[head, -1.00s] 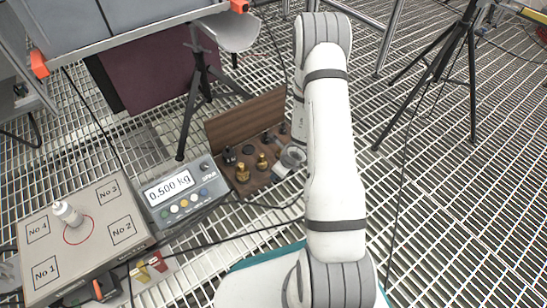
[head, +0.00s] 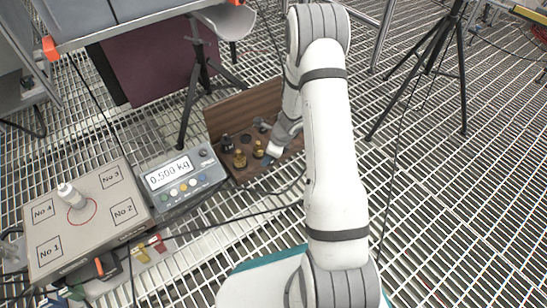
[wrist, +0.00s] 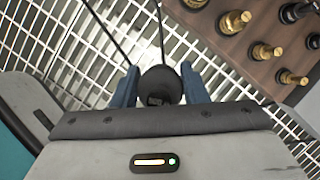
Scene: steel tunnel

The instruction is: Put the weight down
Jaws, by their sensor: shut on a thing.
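My gripper (wrist: 160,88) shows its two blue fingers in the wrist view, shut on a dark round weight (wrist: 161,84). In the wrist view the held weight is over the floor grating, to the left of the wooden weight box (wrist: 285,30). In the head view my gripper (head: 276,150) is at the right part of the open weight box (head: 241,112); the held weight cannot be made out there. Brass weights (head: 240,159) and dark weights (head: 226,143) stand in the box. The scale display (head: 168,176) reads 0.500 kg.
A scale platform (head: 50,215) with corners marked No 1 to No 4 carries a small white bottle (head: 71,195) by its red circle. Black tripods (head: 197,85) stand behind and at the right (head: 460,60). Cables cross the grating floor near the display.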

